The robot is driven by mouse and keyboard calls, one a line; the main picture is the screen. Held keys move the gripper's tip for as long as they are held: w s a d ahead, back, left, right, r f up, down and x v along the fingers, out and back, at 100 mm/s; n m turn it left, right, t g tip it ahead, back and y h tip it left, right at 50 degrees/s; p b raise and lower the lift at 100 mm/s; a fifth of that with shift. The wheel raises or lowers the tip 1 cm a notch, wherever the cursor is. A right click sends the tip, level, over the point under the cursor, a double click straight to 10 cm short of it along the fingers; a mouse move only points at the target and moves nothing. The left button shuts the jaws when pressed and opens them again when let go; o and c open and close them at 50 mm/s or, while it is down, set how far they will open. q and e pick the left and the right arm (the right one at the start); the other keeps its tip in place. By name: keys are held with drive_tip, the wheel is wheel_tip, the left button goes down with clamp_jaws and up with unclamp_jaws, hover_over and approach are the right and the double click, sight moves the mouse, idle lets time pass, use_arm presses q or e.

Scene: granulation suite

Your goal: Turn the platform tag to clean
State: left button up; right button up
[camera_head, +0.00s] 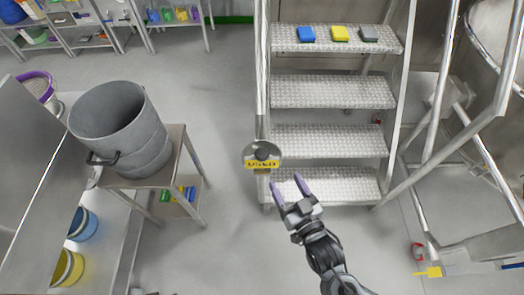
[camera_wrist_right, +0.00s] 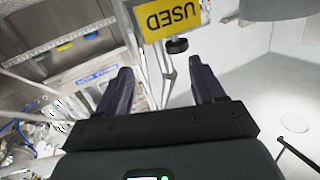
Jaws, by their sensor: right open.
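The platform tag (camera_head: 262,163) hangs at the left post of the metal step platform (camera_head: 333,142). It has a grey round disc above a yellow plate. In the right wrist view the yellow plate (camera_wrist_right: 168,22) reads "USED" and appears just beyond the fingertips. My right gripper (camera_head: 288,187) is open and empty, just below and to the right of the tag, with its purple fingers pointing up toward it. In the right wrist view the right gripper (camera_wrist_right: 160,75) has a clear gap between its fingers and does not touch the tag. My left gripper is not in view.
A blue, a yellow and a grey block (camera_head: 369,34) lie on the top step. A large grey drum (camera_head: 120,130) stands on a metal stand at the left. Sloping rails (camera_head: 440,120) flank the steps on the right. The floor (camera_head: 215,90) left of the platform is clear.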

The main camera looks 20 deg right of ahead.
sight(265, 159)
drive_tip(key=w+a, duration=0.1)
drive_tip(key=w, duration=0.2)
drive_tip(key=w+n+y+b, duration=0.1)
drive_tip(key=w, duration=0.2)
drive_tip(key=w+a+r+n+b, duration=0.1)
drive_tip(key=w, duration=0.3)
drive_tip(key=shift+a+r+t, duration=0.1)
drive_tip(key=shift+a+t, duration=0.2)
drive_tip(key=shift+w+a, duration=0.1)
drive_tip(key=shift+w, duration=0.75)
